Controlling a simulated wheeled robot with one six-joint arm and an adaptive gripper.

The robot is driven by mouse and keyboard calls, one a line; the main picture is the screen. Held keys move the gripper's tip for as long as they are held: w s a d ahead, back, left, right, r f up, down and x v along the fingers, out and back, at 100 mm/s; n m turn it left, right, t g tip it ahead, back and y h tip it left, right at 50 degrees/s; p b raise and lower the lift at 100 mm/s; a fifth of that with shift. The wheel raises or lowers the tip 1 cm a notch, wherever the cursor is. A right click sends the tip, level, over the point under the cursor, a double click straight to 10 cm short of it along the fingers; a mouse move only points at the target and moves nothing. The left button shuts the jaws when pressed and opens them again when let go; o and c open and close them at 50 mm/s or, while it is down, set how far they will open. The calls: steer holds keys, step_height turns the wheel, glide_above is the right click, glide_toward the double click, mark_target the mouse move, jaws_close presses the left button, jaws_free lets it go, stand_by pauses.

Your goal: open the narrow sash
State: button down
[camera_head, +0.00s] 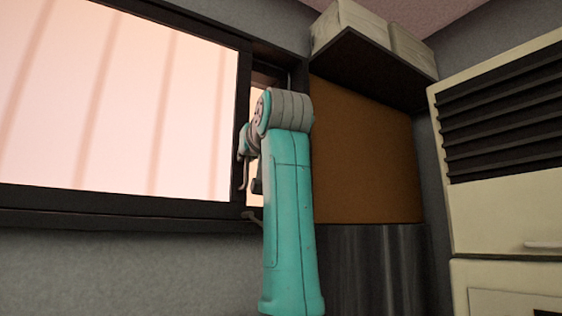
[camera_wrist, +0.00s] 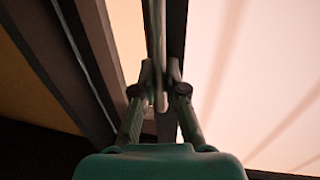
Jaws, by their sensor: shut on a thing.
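A dark-framed window fills the left of the head view, with a broad bright pane (camera_head: 120,90). To the right of its dark upright stile (camera_head: 243,80) is a narrow bright strip (camera_head: 268,76), mostly hidden behind my arm. My gripper (camera_head: 243,155) is at that stile, seen edge-on. In the wrist view my gripper (camera_wrist: 158,80) is shut on a thin upright bar handle (camera_wrist: 157,35), in front of the dark stile (camera_wrist: 176,30). A striped bright pane (camera_wrist: 260,70) lies right of the stile, and a pale strip (camera_wrist: 126,30) lies left. I cannot tell how far the sash stands open.
A brown panel (camera_head: 365,150) and a dark shelf (camera_head: 375,70) with pale boxes (camera_head: 350,25) are right of the window. A cream louvred cabinet (camera_head: 500,210) stands at far right. A shiny metal surface (camera_head: 370,270) is below the panel.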

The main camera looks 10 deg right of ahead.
steer(key=s+a, duration=0.1)
steer(key=a, duration=0.3)
steer(key=s+a, duration=0.2)
steer(key=a, duration=0.3)
steer(key=s+a, duration=0.1)
steer(key=a, duration=0.3)
steer(key=shift+s+a, duration=0.2)
steer(key=shift+a, duration=0.05)
steer(key=c, duration=1.2)
jaws_free()
glide_toward(184, 149)
steer(key=s, duration=0.5)
steer(key=shift+s+d+f, duration=0.1)
steer(key=shift+s+d, duration=0.25)
